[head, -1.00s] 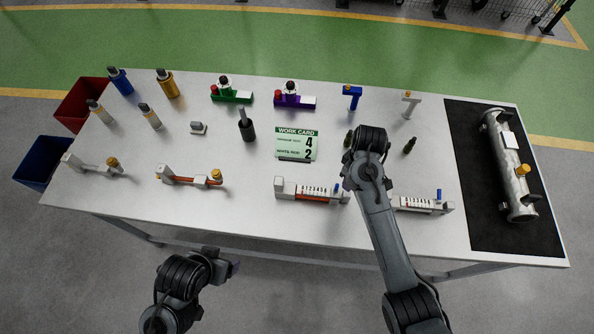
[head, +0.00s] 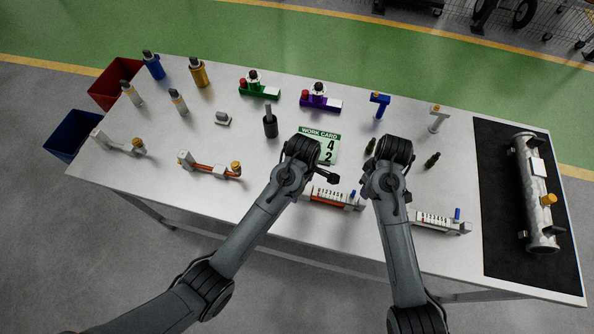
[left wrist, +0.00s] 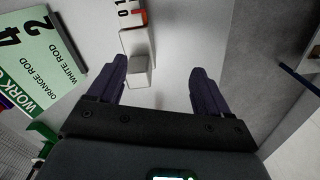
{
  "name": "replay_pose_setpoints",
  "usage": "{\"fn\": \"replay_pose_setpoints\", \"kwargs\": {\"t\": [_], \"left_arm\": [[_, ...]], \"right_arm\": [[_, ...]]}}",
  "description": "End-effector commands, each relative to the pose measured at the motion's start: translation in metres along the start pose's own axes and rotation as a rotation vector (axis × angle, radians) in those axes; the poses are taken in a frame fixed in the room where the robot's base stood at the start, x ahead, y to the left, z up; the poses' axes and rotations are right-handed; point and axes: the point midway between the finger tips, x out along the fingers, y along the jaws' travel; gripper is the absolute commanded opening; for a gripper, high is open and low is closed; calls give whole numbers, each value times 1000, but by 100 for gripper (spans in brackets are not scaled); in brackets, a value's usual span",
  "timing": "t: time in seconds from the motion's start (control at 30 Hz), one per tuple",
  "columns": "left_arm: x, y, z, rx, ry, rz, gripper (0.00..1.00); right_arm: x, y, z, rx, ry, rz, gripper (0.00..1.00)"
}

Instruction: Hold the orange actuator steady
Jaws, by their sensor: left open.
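The orange actuator (head: 325,198) is a pale bar with an orange-red rod and a numbered scale, lying near the table's front edge. Its left end is behind my left arm in the head view. In the left wrist view its white end (left wrist: 133,42) and a grey block (left wrist: 139,70) show, with the block between the fingers of my left gripper (left wrist: 159,67), nearer the left finger. That gripper is open, with bare table at its right finger. No contact is visible. My right gripper is by the actuator's right end, its fingers mostly hidden under my right wrist.
The work card (head: 319,147) lies just behind the actuator. A second scaled actuator (head: 438,221) lies to the right, and a gold-knobbed fixture (head: 209,167) to the left. A black mat (head: 500,235) bears a metal cylinder (head: 537,195). Several fittings stand farther back.

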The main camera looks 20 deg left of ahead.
Motion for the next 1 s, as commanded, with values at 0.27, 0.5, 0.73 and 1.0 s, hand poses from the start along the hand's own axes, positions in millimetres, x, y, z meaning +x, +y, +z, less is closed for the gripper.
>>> {"fn": "replay_pose_setpoints", "kwargs": {"t": [0.27, 0.5, 0.73, 1.0], "left_arm": [[-9, 25, -28, -292, -12, 13, 79], [17, 26, -28, -312, -14, 12, 79], [53, 26, -28, -311, -13, 11, 79], [84, 27, -28, -310, -13, 13, 79]], "right_arm": [[0, 0, 0, 0, 0, 0, 43], [0, 0, 0, 0, 0, 0, 43], [0, 0, 0, 0, 0, 0, 43], [0, 0, 0, 0, 0, 0, 43]]}}
